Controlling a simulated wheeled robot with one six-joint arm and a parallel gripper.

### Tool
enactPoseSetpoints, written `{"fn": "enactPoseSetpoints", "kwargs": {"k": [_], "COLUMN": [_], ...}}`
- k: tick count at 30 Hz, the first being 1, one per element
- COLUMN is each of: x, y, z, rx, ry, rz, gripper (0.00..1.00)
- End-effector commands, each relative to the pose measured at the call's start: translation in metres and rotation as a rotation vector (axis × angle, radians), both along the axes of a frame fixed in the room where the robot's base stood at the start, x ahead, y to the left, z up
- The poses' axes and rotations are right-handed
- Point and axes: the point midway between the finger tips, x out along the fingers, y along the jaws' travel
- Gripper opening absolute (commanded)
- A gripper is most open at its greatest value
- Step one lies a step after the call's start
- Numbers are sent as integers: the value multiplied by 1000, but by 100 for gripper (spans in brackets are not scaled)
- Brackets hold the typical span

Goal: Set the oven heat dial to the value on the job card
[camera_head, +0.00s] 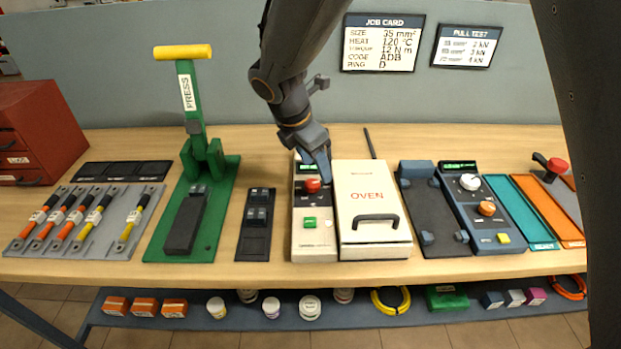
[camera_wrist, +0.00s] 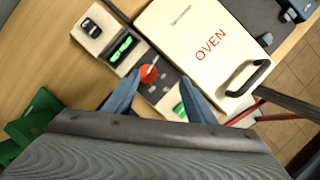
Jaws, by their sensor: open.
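The oven (camera_head: 371,205) is a cream box with a black handle and red OVEN lettering, with a control panel (camera_head: 314,240) at its left. The red heat dial (camera_head: 313,186) sits on that panel below a green-lit display, whose value I cannot read. In the wrist view the dial (camera_wrist: 149,73) lies beyond and between my fingertips. My gripper (camera_head: 318,165) is open and just above the panel, with its fingers apart from the dial; it also shows in the wrist view (camera_wrist: 152,82). The job card (camera_head: 383,43) on the wall reads HEAT 120 °C.
A green press (camera_head: 188,160) with a yellow handle stands left. A dark tester (camera_head: 478,210) with white and orange knobs stands right of the oven. A thin dark rod (camera_head: 369,142) rises behind the oven.

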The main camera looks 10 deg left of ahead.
Motion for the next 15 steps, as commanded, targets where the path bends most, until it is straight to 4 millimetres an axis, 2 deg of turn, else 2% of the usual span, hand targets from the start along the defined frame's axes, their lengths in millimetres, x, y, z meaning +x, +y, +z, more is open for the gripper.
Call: {"fn": "enactPoseSetpoints", "kwargs": {"k": [1,5,8,15], "x": [-1,-1,2,14], "y": [15,30,30,22], "z": [-1,-3,-11,-44], "rx": [-25,-63,-71,-69], "ry": [0,0,2,3], "rz": [71,165,179,174], "gripper": [50,50,50,50]}}
